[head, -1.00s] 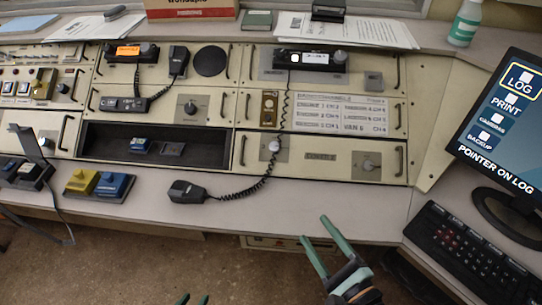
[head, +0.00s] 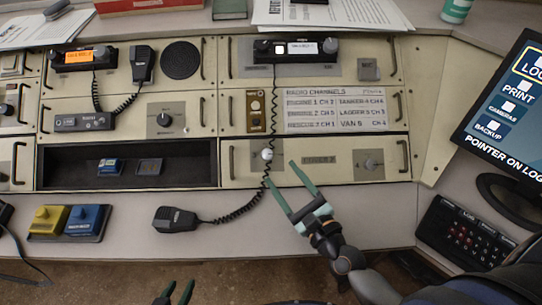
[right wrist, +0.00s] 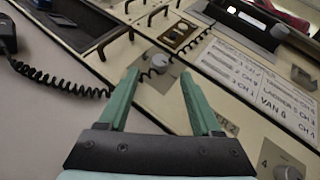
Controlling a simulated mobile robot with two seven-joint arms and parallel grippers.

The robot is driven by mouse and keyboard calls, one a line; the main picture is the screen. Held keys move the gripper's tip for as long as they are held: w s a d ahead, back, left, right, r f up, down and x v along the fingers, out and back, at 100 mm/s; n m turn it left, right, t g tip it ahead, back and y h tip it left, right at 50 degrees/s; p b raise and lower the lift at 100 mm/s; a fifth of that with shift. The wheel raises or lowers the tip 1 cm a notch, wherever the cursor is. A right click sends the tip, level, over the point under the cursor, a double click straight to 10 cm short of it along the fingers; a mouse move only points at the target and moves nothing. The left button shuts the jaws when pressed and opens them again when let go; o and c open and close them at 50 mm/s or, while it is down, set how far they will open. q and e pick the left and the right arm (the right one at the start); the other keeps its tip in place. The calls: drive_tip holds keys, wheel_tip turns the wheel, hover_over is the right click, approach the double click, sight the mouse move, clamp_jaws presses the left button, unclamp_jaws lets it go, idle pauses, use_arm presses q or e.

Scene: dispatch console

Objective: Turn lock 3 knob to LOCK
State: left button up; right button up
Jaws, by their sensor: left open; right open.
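A light round knob (head: 267,154) sits on a grey plate at the left of the lower panel. It also shows in the right wrist view (right wrist: 160,61), just beyond and between my fingertips. A second knob (head: 371,163) is on the same panel's right; in the right wrist view (right wrist: 288,173) a "4" is by it. I cannot read a "3" by the light knob. My right gripper (head: 280,173) is open and empty, just short of the light knob, apart from it. My left gripper (head: 181,285) is open at the bottom edge.
A coiled cord (head: 249,208) hangs past the light knob to a handset (head: 176,219) on the desk. Panel handles (head: 402,156) stick out nearby. A monitor (head: 505,110) and keypad (head: 465,238) stand at right. The desk strip right of my right gripper is clear.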

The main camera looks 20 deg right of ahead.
sight(267, 155)
drive_tip(key=x, duration=0.6)
drive_tip(key=shift+w, duration=0.1)
clamp_jaws()
idle(0.4)
